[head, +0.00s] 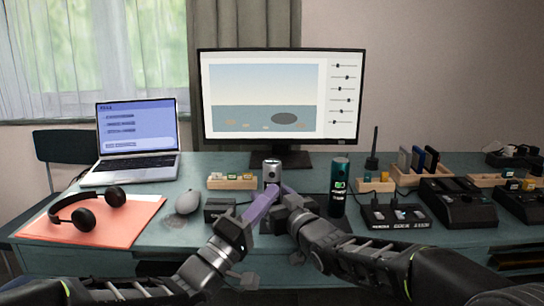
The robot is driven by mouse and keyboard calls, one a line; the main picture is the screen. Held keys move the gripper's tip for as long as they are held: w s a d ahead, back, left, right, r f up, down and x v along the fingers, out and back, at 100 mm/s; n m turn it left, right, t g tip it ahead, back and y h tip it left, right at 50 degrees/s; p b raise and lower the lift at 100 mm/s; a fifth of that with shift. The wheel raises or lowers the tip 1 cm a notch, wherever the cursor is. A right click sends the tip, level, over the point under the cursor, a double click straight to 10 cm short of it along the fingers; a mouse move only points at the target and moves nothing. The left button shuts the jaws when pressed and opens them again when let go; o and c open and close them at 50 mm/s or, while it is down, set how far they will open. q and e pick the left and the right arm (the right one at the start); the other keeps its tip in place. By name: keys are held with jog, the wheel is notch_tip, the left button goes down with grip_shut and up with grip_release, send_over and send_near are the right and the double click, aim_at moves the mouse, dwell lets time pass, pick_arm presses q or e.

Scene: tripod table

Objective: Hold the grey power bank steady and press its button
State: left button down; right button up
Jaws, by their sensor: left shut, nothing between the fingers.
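A small silver-grey upright object (272,170), which looks like the power bank, stands on the table in front of the monitor. A dark round spot shows near its top; I cannot tell whether this is the button. My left gripper (271,191) is shut and empty, its purple fingers pointing up and right to just below the grey object. My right gripper (285,189) comes from the right, its tip close beside the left fingertips. Its fingers are mostly hidden, so I cannot tell whether it touches or grips the object. The fingers hide the object's lower part.
A grey mouse (188,202) and a dark box (219,209) are left of the grippers. A dark green cylinder (338,187) stands to the right, near black devices (397,217). A wooden block holder (232,182), monitor (282,96), laptop (137,140) and headphones (88,208) surround them.

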jog(key=shift+o, duration=0.4)
jog(key=v, duration=1.2)
